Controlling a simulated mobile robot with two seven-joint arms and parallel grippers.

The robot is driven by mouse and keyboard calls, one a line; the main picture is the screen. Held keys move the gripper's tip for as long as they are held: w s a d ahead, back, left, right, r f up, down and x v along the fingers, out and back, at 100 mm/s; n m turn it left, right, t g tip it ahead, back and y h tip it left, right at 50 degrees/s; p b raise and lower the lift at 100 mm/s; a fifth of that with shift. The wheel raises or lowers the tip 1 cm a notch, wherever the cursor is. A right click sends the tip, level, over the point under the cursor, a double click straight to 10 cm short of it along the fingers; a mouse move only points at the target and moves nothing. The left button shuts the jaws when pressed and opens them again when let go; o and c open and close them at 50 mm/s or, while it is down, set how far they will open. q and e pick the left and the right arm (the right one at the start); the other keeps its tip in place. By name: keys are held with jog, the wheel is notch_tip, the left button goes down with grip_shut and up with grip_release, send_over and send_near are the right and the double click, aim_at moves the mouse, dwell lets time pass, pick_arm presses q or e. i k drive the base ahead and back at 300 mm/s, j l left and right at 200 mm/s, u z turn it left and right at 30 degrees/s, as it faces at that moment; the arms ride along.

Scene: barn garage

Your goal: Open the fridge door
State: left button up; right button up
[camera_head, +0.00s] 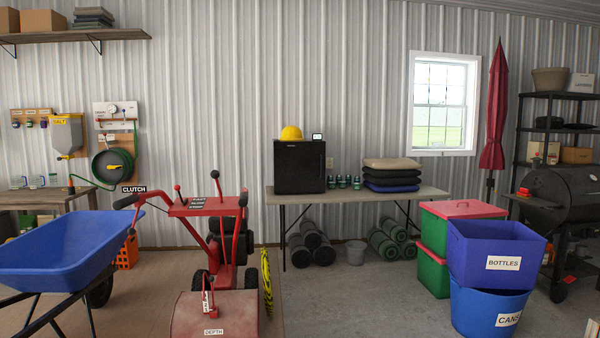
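A small black box-shaped fridge (299,167) stands on the folding table (416,192) against the far metal wall. Its front faces me and looks shut. A yellow hard hat (291,133) and a small display device (317,137) sit on top of it. Neither of my grippers is in the head view, and the fridge is well away across the floor.
A red tiller (215,208) and a blue wheelbarrow (58,246) block the left and centre floor. Blue bins (492,250) and red-lidded green boxes (435,262) stand at right. Floor (345,295) between them is clear. Folded cushions (391,174) lie on the table.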

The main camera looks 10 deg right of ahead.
aim_at(299, 166)
jog(key=i+l+z, duration=0.4)
jog(key=i, duration=0.3)
jog(key=i+z, duration=0.4)
jog(key=i, duration=5)
jog(key=i+u, duration=0.2)
jog(key=i, duration=0.3)
jog(key=i+l+u, duration=0.25)
jog(key=i, duration=0.25)
